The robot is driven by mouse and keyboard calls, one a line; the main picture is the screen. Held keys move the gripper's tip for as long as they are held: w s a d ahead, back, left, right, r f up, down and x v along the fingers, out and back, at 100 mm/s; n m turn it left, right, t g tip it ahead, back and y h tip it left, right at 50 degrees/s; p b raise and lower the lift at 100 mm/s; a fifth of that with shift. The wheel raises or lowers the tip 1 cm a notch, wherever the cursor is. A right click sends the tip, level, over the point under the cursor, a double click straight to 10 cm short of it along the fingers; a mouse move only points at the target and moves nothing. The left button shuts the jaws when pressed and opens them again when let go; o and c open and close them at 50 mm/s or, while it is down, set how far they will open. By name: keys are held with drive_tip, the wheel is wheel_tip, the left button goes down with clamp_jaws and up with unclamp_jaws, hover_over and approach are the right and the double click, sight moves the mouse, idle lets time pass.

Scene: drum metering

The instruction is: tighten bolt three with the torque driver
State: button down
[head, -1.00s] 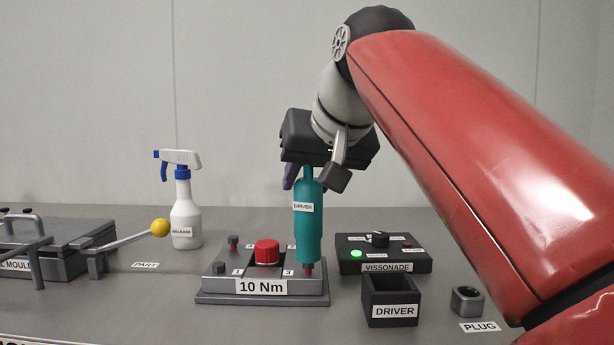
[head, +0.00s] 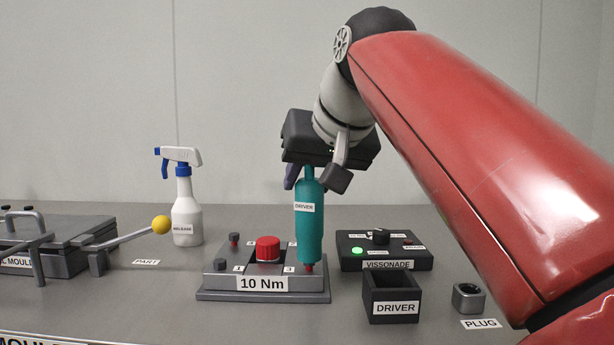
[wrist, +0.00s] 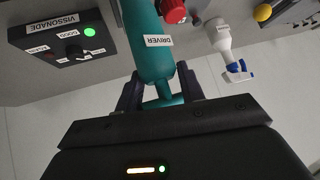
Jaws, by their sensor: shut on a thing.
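The torque driver (head: 309,230) is a teal cylinder with a white DRIVER label, held nearly upright. It also shows in the wrist view (wrist: 150,55). My gripper (head: 312,180) is shut on the driver's narrow upper end, with a finger on each side in the wrist view (wrist: 158,88). The driver's lower end is at the front right bolt (head: 309,267) of the grey block labelled 10 Nm (head: 220,283), beside a number label that looks like 3. Whether the tip is fully seated on the bolt I cannot tell.
A red knob (head: 267,249) rises from the block's middle. The VISSONADE box (head: 385,257), green lamp lit, stands right of it. The empty DRIVER holder (head: 391,297) is front right, near a PLUG socket (head: 468,298). A spray bottle (head: 186,220) and mould lever (head: 125,238) are left.

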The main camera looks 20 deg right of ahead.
drive_tip(key=shift+f, duration=0.75)
idle(1.8)
